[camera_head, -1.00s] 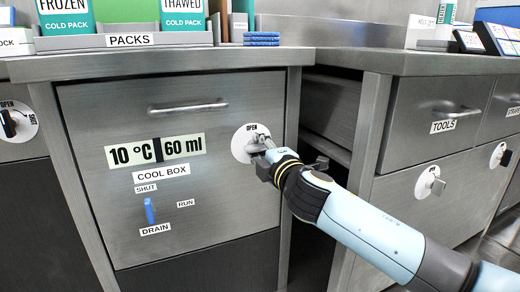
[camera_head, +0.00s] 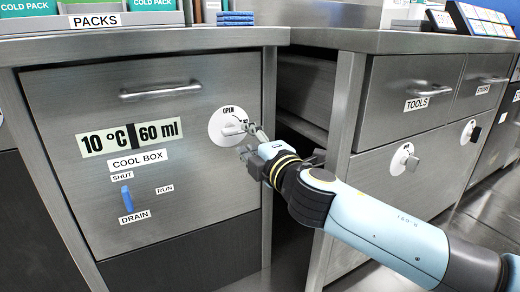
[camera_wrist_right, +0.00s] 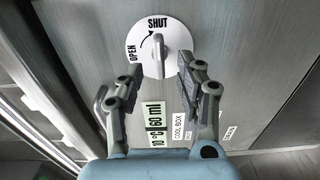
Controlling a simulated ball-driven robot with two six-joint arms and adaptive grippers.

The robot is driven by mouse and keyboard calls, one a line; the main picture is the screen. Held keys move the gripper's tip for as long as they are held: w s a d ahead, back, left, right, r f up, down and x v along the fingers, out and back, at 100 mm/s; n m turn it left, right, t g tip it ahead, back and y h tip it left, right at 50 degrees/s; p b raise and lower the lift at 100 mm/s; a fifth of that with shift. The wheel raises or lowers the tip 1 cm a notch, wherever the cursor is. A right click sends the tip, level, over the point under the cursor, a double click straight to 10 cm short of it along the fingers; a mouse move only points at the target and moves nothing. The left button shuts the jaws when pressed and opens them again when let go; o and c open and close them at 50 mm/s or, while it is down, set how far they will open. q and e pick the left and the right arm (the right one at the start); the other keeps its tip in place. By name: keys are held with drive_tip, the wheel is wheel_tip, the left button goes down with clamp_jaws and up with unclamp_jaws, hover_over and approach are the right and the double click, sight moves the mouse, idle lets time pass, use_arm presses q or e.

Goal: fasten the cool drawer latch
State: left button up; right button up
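The cool box drawer (camera_head: 200,180) looks flush in its cabinet in the head view. Its latch (camera_head: 235,129) is a pale handle on a white round plate; it also shows in the right wrist view (camera_wrist_right: 158,52). The handle lies sideways in the head view and points at the SHUT mark in the wrist view. My right gripper (camera_head: 250,141) is at the right edge of the plate. In the wrist view its fingers (camera_wrist_right: 158,76) are spread to either side of the handle's near end, with gaps on both sides. My left gripper is not in view.
A bar handle (camera_head: 160,90) crosses the drawer top. A blue drain lever (camera_head: 127,198) stands upright at the lower left. The tools drawer (camera_head: 418,85) is to the right, with another latch (camera_head: 404,160) below it. A dark gap separates the cabinets.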

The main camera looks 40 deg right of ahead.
drive_tip(key=v, duration=0.6)
idle(0.3)
